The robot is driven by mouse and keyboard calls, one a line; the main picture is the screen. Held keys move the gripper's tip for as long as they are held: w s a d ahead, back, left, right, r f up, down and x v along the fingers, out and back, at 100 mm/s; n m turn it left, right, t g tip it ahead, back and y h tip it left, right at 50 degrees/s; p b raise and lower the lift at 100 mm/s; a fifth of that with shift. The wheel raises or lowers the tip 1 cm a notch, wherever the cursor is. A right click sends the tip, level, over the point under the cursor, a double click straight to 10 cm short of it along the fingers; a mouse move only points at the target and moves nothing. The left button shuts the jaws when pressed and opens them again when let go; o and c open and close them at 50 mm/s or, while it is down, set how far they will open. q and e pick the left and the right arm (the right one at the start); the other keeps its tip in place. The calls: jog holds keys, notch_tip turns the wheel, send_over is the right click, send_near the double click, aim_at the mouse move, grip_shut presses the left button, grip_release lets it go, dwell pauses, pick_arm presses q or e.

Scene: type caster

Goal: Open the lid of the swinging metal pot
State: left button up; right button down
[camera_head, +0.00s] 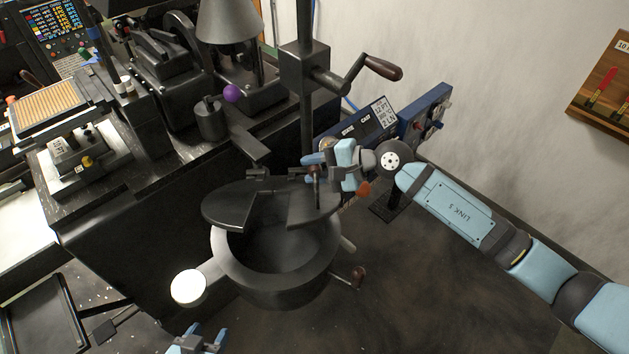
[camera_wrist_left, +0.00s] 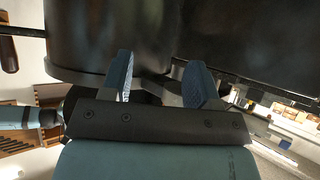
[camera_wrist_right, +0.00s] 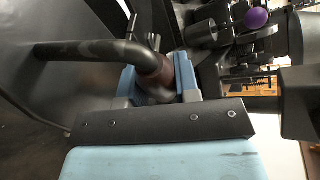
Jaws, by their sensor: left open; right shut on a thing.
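The dark metal pot (camera_head: 275,290) hangs in the middle of the head view, with its hollow inside showing at the front. Its dark lid shows as a left plate (camera_head: 235,207) and a right plate (camera_head: 312,207) over the rear of the opening. My right gripper (camera_head: 318,172) is at the back of the right plate. In the right wrist view its fingers are shut on the brown lid handle (camera_wrist_right: 155,68), which joins a curved dark bar. My left gripper (camera_head: 200,343) is open and empty at the bottom edge, below the pot; its fingers also show in the left wrist view (camera_wrist_left: 160,85).
A white round disc (camera_head: 188,287) sits at the pot's left side. A crank with a brown grip (camera_head: 384,68) sticks out from the post above. A black machine bench (camera_head: 130,220) stands left. The floor right of the pot (camera_head: 440,290) is clear.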

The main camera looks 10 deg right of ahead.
jog(key=shift+w+r+m, duration=0.3)
jog(key=shift+w+r, duration=0.25)
jog(key=shift+w, duration=0.05)
jog(key=c, duration=0.8)
grip_release()
jog(key=shift+c, duration=0.2)
jog(key=shift+d, duration=0.1)
jog(key=b+v, duration=0.3)
jog(key=v, duration=1)
jog(key=shift+d+b, duration=0.35)
jog(key=shift+r, duration=0.15)
jog(key=shift+c, duration=0.3)
